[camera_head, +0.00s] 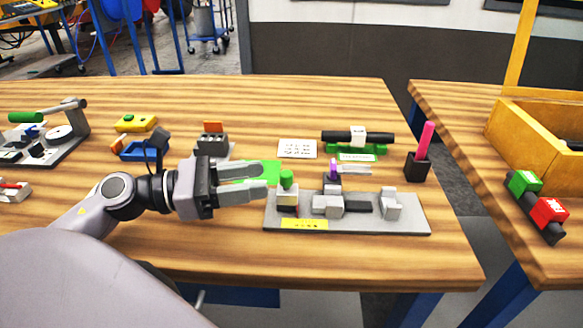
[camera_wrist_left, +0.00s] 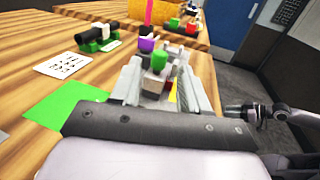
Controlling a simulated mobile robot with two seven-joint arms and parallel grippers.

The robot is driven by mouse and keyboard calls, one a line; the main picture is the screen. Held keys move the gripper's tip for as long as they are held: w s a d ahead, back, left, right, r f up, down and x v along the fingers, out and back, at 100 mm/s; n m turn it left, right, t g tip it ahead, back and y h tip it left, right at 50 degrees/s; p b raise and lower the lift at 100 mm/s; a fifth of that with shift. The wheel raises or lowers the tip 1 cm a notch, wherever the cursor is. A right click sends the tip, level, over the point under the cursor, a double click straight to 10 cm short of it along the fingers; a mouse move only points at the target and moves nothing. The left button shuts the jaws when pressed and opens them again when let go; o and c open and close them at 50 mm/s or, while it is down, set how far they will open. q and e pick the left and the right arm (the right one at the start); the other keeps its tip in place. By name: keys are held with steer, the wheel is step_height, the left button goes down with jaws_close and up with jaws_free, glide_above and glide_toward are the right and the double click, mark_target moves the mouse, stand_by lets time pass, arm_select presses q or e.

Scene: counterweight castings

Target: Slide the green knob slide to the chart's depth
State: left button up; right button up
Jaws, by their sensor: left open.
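The green knob (camera_head: 287,179) stands on a pale block at the left end of a grey fixture plate (camera_head: 350,223) that carries several grey blocks. My left gripper (camera_head: 255,185) is open, just left of the knob, with its fingers pointing toward it. In the left wrist view, the green knob (camera_wrist_left: 158,62) shows between the two open fingers (camera_wrist_left: 160,88); I cannot tell whether either finger touches it. A white chart card (camera_head: 297,149) with dark markings lies behind the fixture; it also shows in the left wrist view (camera_wrist_left: 63,65). My right gripper is not in view.
A green mat (camera_head: 262,171) lies behind my gripper. A purple peg (camera_head: 333,168) rises from the fixture's middle. A black cylinder on a green stand (camera_head: 345,138) and a pink stick in a dark holder (camera_head: 425,142) stand behind. Bare tabletop lies in front.

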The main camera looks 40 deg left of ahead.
mark_target(286, 173)
arm_select(q)
steer(key=shift+p+x, duration=0.8)
steer(key=shift+x, duration=2.3)
jaws_close()
